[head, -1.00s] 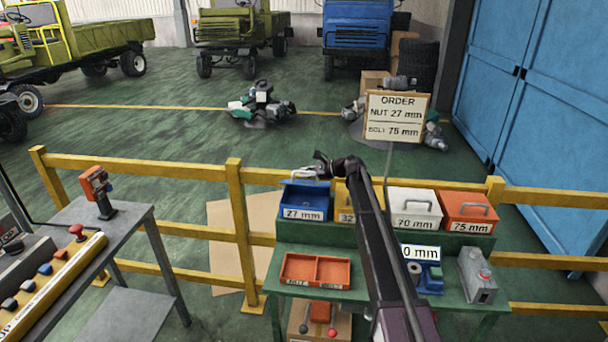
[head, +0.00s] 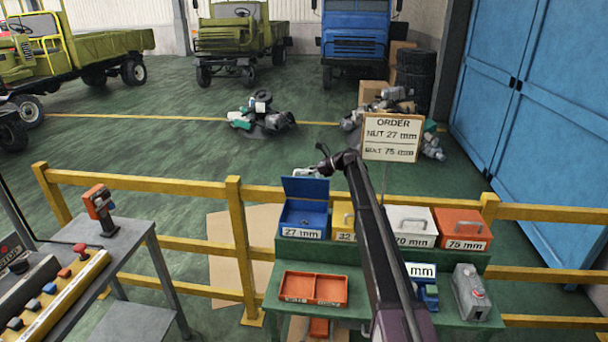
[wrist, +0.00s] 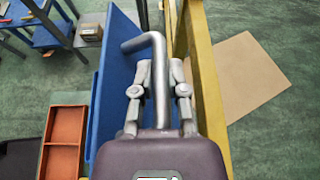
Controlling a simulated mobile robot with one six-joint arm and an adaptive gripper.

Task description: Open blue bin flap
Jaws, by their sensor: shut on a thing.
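The blue bin (head: 303,218), labelled 27 mm, stands at the left end of the bin row on the green bench. My gripper (wrist: 159,85) is shut on this handle. In the head view my gripper (head: 316,172) is at the flap's top edge, partly hidden by the flap and my wrist.
A yellow bin (head: 343,221), white bin (head: 409,228) and orange bin (head: 462,231) stand to the right, their lids down. A yellow rail (head: 265,192) runs close behind. An orange two-part tray (head: 313,288) sits in front. An order board (head: 392,139) reads nut 27 mm, bolt 75 mm.

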